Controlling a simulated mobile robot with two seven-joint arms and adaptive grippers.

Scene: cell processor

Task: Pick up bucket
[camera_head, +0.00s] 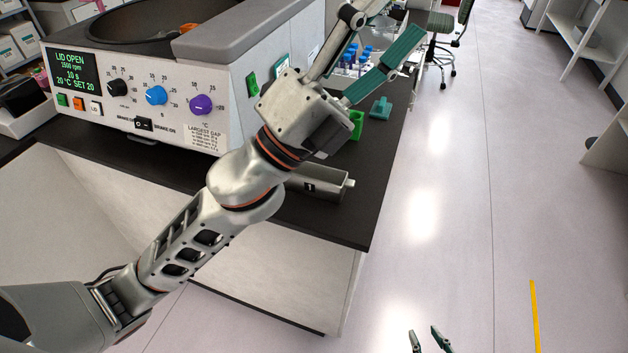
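A grey metal vessel marked "1" (318,184), which looks like the bucket, is on the dark bench top near its front right corner. A short pin sticks out at its right end. My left forearm and wrist hide its left part. My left gripper (385,38) reaches past it over the bench's far right part, its teal fingers spread and nothing seen between them. My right gripper (428,340) shows only as two teal fingertips at the bottom edge, apart and empty, over the floor and away from the bucket.
A large centrifuge (180,85) with its lid open fills the bench's left. A green piece (357,124), a teal piece (381,107) and blue-capped tubes (367,52) are near the right edge. Open floor (440,190) lies right of the bench.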

